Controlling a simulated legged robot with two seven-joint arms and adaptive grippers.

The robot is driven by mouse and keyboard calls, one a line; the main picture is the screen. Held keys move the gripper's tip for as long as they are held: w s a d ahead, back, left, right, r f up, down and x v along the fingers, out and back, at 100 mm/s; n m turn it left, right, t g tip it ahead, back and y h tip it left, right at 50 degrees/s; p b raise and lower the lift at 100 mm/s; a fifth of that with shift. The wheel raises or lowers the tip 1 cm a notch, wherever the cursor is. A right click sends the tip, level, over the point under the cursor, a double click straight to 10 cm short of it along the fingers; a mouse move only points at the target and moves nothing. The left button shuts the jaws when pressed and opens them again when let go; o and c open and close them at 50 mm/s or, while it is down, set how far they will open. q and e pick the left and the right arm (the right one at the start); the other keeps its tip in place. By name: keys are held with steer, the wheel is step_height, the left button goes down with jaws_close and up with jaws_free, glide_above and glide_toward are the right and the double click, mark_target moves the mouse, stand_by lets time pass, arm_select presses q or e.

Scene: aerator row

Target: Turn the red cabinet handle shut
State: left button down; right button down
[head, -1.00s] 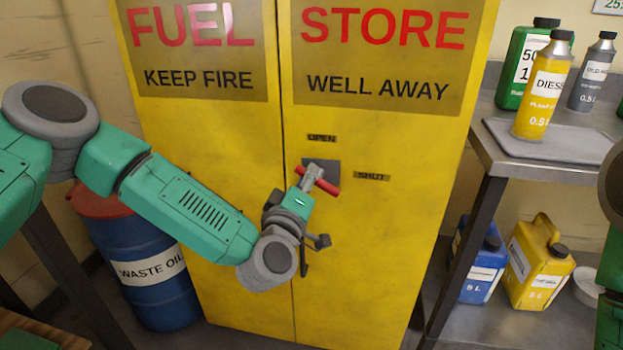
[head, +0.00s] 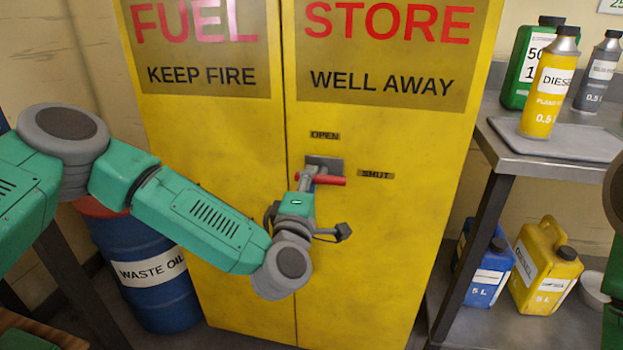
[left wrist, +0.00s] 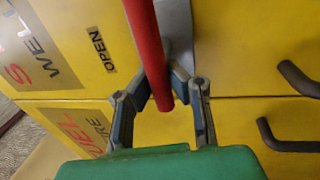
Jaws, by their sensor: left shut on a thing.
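The red cabinet handle (head: 331,181) is a bar on a grey plate (head: 325,164) on the cabinet's right door. It lies nearly level, its right end pointing towards the SHUT label (head: 376,174). The OPEN label (head: 325,135) is above the plate. My left gripper (head: 307,180) is at the handle, reaching up from below left. In the left wrist view the red bar (left wrist: 147,40) runs between the two fingers (left wrist: 167,88), which are closed in around it. The gripper hides part of the handle's left side in the head view. My right gripper is out of view.
The yellow cabinet (head: 370,260) has both doors flush. Dark pull handles (left wrist: 285,142) show in the left wrist view. A blue waste oil drum (head: 150,250) stands left. A metal shelf (head: 500,160) with bottles and cans is close on the right.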

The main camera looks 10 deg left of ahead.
arm_select(q)
steer(key=shift+a+f, duration=0.1)
steer(key=shift+f, duration=0.25)
steer(key=c, duration=1.5)
jaws_free()
steer(key=shift+o, duration=0.2)
steer(key=shift+a+r, duration=0.1)
steer(key=shift+s, duration=0.2)
steer(key=s+f, duration=0.2)
steer(key=s, duration=0.9)
steer(key=shift+s+f, duration=0.2)
